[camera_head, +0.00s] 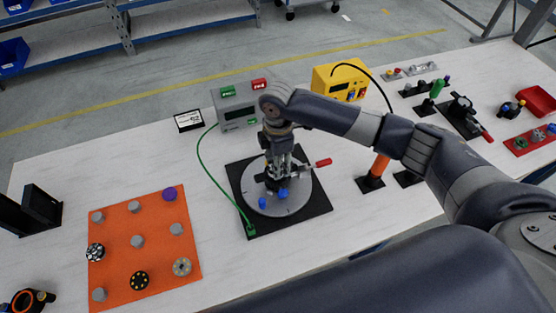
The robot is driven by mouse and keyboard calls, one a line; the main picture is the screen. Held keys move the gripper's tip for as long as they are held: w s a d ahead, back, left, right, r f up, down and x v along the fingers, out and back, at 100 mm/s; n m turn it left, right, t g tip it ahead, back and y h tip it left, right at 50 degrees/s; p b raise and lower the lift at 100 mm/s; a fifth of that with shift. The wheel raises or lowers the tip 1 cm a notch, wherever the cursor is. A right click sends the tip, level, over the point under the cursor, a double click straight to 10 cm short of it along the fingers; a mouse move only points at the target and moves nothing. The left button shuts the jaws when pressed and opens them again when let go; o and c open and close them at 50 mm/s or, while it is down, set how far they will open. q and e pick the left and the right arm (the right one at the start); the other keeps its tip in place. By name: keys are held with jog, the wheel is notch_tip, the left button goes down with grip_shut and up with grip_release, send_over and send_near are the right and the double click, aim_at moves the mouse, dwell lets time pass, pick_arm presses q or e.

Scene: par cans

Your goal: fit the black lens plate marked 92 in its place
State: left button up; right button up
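My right gripper (274,178) points straight down over a grey round disc (295,204) on a square black base (321,203). Its fingertips are near the disc's middle. A dark shape lies at the fingertips, and I cannot tell whether it is held. An orange mat (117,225) at the left carries round plates: a black one with pale marks (95,252), a black one with yellow dots (139,280) and a grey-tan one (182,267). Their numbers are too small to read, so I cannot tell which is marked 92. My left gripper is not in view.
A grey box (237,119) with green and red blocks stands behind the disc, a green cable running to the base. Blue knobs (262,203) and a red-handled lever (323,162) are at the disc. A yellow meter (340,83) and an orange post (378,168) stand right.

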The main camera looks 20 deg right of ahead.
dwell(0.7)
jog(key=shift+f, duration=0.1)
jog(key=o, duration=0.5)
jog(key=shift+o, duration=0.2)
jog(key=o, duration=0.6)
notch_tip(320, 180, up, 12)
dwell(0.6)
